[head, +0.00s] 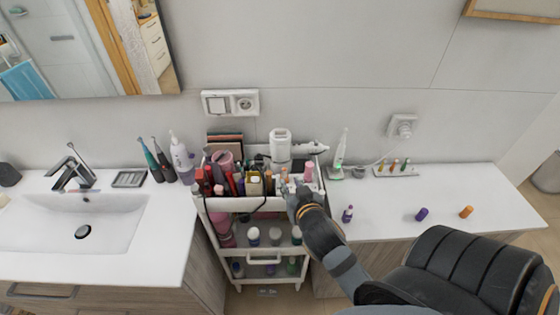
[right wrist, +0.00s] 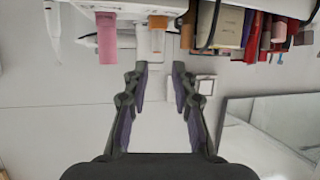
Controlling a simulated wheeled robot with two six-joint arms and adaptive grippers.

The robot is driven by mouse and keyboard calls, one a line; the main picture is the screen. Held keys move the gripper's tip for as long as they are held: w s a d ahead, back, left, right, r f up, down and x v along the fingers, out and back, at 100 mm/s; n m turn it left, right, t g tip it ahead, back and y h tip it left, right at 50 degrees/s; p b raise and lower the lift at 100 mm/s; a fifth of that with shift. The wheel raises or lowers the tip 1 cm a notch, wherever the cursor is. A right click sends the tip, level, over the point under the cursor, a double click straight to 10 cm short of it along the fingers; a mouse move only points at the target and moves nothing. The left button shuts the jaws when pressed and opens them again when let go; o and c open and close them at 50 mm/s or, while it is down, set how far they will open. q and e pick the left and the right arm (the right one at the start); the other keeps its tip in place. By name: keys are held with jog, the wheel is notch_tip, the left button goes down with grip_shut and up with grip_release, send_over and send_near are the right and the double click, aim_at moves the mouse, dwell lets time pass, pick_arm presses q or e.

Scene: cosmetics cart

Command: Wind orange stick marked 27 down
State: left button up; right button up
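In the right wrist view, which looks upside down, a stick with an orange part (right wrist: 157,22) and a paler lower part hangs just beyond my fingertips. No number is readable on it. My right gripper (right wrist: 160,66) is open, with a clear gap between its fingers and nothing in it. In the head view my right gripper (head: 296,190) is at the front right of the cart's top tray (head: 238,205). It hides part of the items there. A small orange tip (head: 284,172) shows just behind it. My left gripper is not in view.
A pink stick (right wrist: 107,38) stands beside the orange one, and red and brown items crowd the other side. An orange cap (head: 466,212), a purple cap (head: 422,214) and a small bottle (head: 347,214) are on the right counter (head: 385,200), which has free room.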

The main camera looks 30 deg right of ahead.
aim_at(285, 172)
jog(key=p+x, duration=0.3)
jog(key=x, duration=0.7)
jog(key=shift+d+r, duration=0.2)
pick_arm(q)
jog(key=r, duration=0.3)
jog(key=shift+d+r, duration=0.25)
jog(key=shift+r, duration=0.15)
pick_arm(e)
jog(key=shift+f, duration=0.1)
jog(key=shift+c, duration=0.4)
grip_shut()
